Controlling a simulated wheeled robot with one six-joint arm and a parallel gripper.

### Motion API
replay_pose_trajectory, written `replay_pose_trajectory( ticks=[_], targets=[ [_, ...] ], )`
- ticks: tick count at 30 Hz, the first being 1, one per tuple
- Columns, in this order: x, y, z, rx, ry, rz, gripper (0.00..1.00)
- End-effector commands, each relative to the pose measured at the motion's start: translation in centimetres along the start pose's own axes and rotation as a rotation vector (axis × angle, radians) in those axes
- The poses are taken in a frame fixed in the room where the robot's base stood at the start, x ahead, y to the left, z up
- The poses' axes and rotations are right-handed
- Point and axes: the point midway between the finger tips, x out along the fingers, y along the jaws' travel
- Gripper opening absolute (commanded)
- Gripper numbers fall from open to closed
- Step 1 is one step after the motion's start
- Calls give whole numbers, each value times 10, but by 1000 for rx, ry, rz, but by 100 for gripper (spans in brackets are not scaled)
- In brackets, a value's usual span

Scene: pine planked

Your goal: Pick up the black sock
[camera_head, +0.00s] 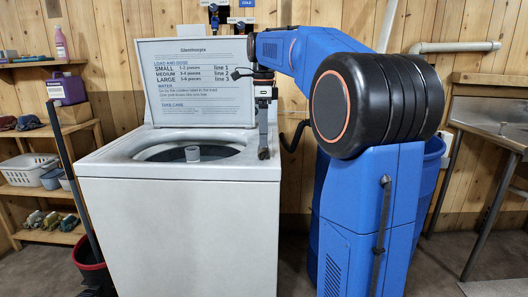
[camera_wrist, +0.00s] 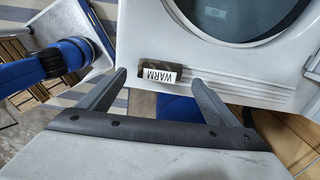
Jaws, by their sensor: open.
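I cannot make out a black sock for certain in either view. My gripper (camera_head: 264,150) hangs near the right rear edge of the white top-loading washer (camera_head: 180,230) in the head view. In the wrist view my gripper (camera_wrist: 157,92) has its two grey fingers spread wide with nothing held between them. A small dark patch with a white WARM label (camera_wrist: 160,76) shows beyond the fingertips, at the edge of a white panel (camera_wrist: 222,62). I cannot tell what the dark patch is.
The washer's lid (camera_head: 196,85) stands open with printed instructions. Shelves on the left hold a white basket (camera_head: 28,170) and several small items. A red bin (camera_head: 95,275) stands left of the washer. A blue barrel (camera_head: 430,175) and a metal sink table (camera_head: 492,125) are at the right.

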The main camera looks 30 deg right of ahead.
Motion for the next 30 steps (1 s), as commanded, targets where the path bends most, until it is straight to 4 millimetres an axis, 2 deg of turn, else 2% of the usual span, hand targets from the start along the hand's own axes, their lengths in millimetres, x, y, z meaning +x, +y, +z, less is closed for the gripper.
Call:
replay_pose_trajectory(
  ticks=[7, 17, 18, 23, 30],
  targets=[
    [33, 1, 4, 0, 1, 2, 84],
    [40, 0, 4, 0, 0, 0, 84],
    [40, 0, 4, 0, 0, 0, 80],
    [40, 0, 4, 0, 0, 0, 41],
    [40, 0, 4, 0, 0, 0, 40]
  ],
)
